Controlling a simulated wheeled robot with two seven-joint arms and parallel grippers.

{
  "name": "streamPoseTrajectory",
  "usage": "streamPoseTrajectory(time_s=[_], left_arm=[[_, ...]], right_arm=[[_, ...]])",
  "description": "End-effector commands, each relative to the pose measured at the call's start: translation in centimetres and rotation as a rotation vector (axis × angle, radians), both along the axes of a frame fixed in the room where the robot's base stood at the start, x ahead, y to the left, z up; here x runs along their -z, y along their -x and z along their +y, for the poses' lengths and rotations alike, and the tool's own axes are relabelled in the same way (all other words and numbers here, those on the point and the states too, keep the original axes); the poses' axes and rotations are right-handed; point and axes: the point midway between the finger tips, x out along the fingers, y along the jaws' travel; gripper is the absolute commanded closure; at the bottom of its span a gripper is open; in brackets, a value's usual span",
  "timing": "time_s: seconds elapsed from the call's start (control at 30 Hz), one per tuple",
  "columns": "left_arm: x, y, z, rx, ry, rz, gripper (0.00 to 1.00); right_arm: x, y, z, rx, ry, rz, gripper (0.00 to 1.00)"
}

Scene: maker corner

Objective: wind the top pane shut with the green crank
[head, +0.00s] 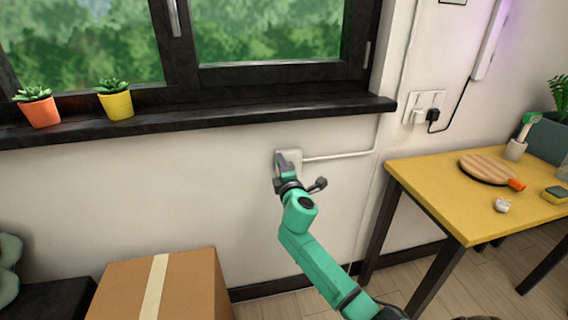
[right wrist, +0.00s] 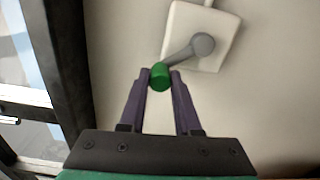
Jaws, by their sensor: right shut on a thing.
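The crank's green knob (right wrist: 160,76) sits between the fingertips of my right gripper (right wrist: 160,72) in the right wrist view, and the gripper is shut on it. A grey crank arm (right wrist: 186,52) runs from the knob up and right to its hub on a white wall box (right wrist: 222,38). In the head view my right gripper (head: 283,168) is at this white box (head: 294,156) below the window sill and hides most of the crank. The lower part of the dark-framed window (head: 270,72) shows; the top pane is out of view. My left gripper is not in view.
The dark sill (head: 220,118) juts out above the box, with an orange pot (head: 41,112) and a yellow pot (head: 117,106) on it. A cardboard box (head: 195,285) stands below left. A yellow table (head: 440,195) stands to the right. A white conduit (head: 338,156) leaves the wall box.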

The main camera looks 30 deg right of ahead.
Motion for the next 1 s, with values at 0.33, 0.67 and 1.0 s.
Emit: streamPoseTrajectory(time_s=[0.33, 0.67, 1.0], left_arm=[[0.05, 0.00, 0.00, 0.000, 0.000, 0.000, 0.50], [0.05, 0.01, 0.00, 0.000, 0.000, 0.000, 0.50], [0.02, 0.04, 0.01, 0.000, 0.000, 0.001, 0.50]], right_arm=[[0.34, -0.08, 0.33, -0.003, 0.038, 0.016, 1.00], [0.36, -0.08, 0.32, -0.003, 0.036, 0.016, 0.42], [0.27, 0.05, 0.27, -0.001, 0.037, 0.014, 0.38]])
